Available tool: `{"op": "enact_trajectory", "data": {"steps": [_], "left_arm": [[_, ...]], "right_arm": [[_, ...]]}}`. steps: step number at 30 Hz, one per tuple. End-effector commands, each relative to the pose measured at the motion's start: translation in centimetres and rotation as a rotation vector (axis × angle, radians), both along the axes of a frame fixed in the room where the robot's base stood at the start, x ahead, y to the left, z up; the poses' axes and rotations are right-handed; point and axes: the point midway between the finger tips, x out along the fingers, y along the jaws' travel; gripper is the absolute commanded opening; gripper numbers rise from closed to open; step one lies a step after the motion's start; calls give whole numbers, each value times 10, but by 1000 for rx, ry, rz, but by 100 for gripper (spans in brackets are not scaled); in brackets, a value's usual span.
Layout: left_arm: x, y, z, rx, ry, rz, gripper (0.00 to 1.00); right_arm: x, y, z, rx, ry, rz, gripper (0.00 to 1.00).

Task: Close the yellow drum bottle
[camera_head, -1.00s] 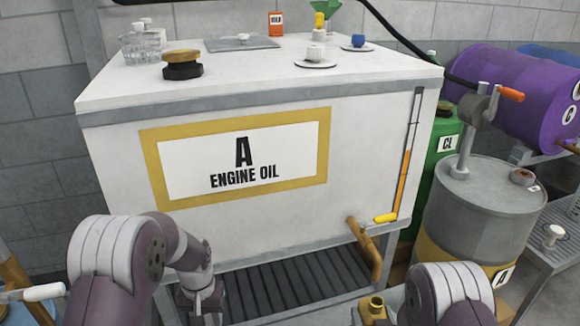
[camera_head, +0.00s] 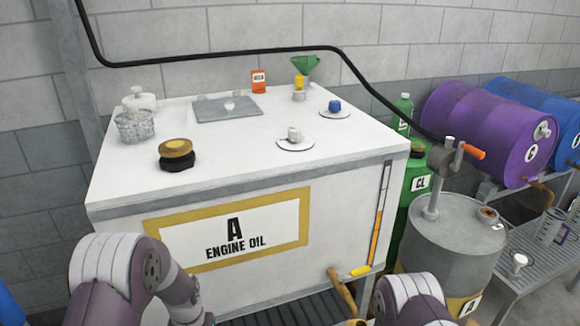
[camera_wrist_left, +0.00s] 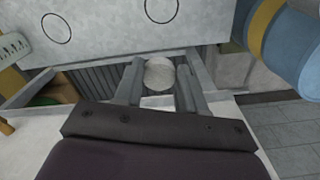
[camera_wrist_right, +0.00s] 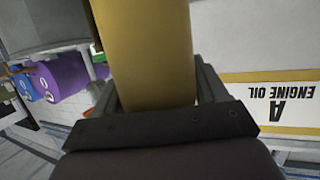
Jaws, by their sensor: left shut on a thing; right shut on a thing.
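My left gripper (camera_wrist_left: 160,88) is shut on a small pale round cap (camera_wrist_left: 160,73), seen between its fingers in the left wrist view. My right gripper (camera_wrist_right: 157,95) is shut around a yellow cylindrical body (camera_wrist_right: 148,45), which looks like the yellow drum bottle, in the right wrist view. Its mouth is not shown there. In the head view both grippers are below the bottom edge; only my arm links show. A small brass-coloured piece (camera_head: 352,322) just shows at that edge, possibly the bottle's neck. The cap and the bottle are apart.
The white engine oil tank (camera_head: 130,222) fills the middle, with a brass tap (camera_head: 342,290) on its front. A grey drum with a yellow base (camera_head: 455,240) stands at right, beside a rack (camera_head: 530,255). Purple (camera_head: 465,115) and blue drums lie behind.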

Motion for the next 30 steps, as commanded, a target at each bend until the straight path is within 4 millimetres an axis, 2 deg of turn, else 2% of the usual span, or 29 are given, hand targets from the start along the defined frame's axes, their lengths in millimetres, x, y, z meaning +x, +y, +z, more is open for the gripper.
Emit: {"op": "enact_trajectory", "data": {"steps": [8,11,21,25,30], "left_arm": [[0,0,0,0,0,0,12],[0,0,0,0,0,0,12],[0,0,0,0,0,0,12],[0,0,0,0,0,0,12],[0,0,0,0,0,0,12]], "right_arm": [[0,7,1,0,-2,33,6],[-3,25,1,1,-2,119,6],[-13,115,2,0,-3,545,6],[-16,136,1,1,-2,648,6],[-18,147,1,0,-1,699,6]]}}
